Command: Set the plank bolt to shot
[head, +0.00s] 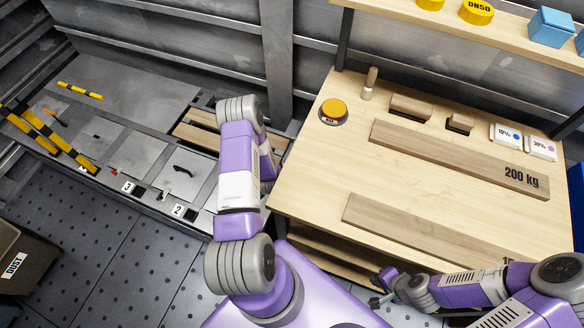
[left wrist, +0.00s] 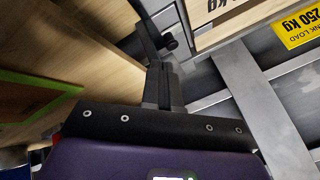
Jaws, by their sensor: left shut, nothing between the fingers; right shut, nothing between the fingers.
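In the left wrist view my left gripper (left wrist: 164,72) is shut and empty, its fingers pointing up the picture. A small dark knob on a dark bar (left wrist: 168,40) shows just beyond the fingertips; it may be the plank bolt, but its setting cannot be told. Whether the fingers touch it is unclear. A wooden plank (left wrist: 232,22) with "kg" lettering lies to its right. In the head view my left arm hides its own gripper. My right gripper (head: 378,292) is shut and empty at the bench's front edge.
The wooden bench (head: 300,185) carries a 200 kg plank (head: 450,155), a second plank (head: 420,235) and a yellow button (head: 333,108). A yellow "250 kg" load sign (left wrist: 300,30) is at the wrist view's upper right. A dust bin (head: 22,265) stands at lower left.

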